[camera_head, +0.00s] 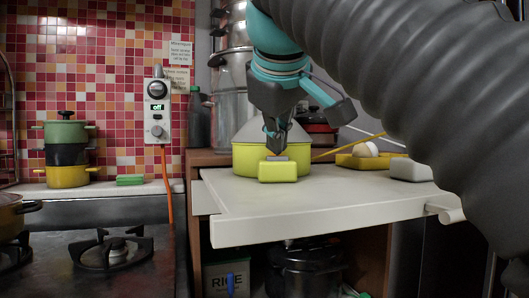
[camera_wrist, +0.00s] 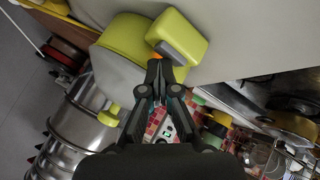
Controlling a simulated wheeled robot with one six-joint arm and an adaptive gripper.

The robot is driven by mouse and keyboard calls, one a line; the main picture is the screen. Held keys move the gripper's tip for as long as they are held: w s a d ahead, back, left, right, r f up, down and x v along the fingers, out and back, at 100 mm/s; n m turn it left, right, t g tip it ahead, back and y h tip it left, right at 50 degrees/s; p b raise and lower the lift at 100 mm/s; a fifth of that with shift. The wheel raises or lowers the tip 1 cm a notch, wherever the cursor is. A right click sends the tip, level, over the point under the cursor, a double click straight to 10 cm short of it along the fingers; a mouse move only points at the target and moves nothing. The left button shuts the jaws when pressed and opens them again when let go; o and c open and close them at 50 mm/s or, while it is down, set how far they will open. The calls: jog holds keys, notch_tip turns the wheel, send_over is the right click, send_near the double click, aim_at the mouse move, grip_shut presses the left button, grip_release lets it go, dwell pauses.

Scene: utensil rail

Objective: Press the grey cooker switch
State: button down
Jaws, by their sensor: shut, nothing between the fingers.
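A lime-green cooker (camera_head: 243,158) with a grey cone-shaped lid stands on the white worktop. A chunky lime block (camera_head: 278,172) juts from its front, and the grey switch (camera_head: 277,159) shows along the block's top edge. In the wrist view the grey switch (camera_wrist: 174,53) lies beside the lime block (camera_wrist: 180,35), just beyond my fingertips. My gripper (camera_head: 277,151) points down, shut and empty, right above the switch; it also shows in the wrist view (camera_wrist: 160,66). I cannot tell whether the tips touch the switch.
A wall unit (camera_head: 157,112) reading "off" hangs on the tiles. Right of the cooker are a yellow tray (camera_head: 358,161) and a white block (camera_head: 410,170). A gas hob (camera_head: 112,252) is at lower left. The worktop front (camera_head: 320,200) is clear.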

jog(key=shift+r+p, duration=0.3)
jog(key=shift+r, duration=0.1)
notch_tip(320, 180, up, 2)
jog(key=shift+r+p, duration=0.1)
jog(key=shift+p, duration=1.1)
jog(key=shift+r, duration=1.85)
jog(key=shift+w, duration=0.1)
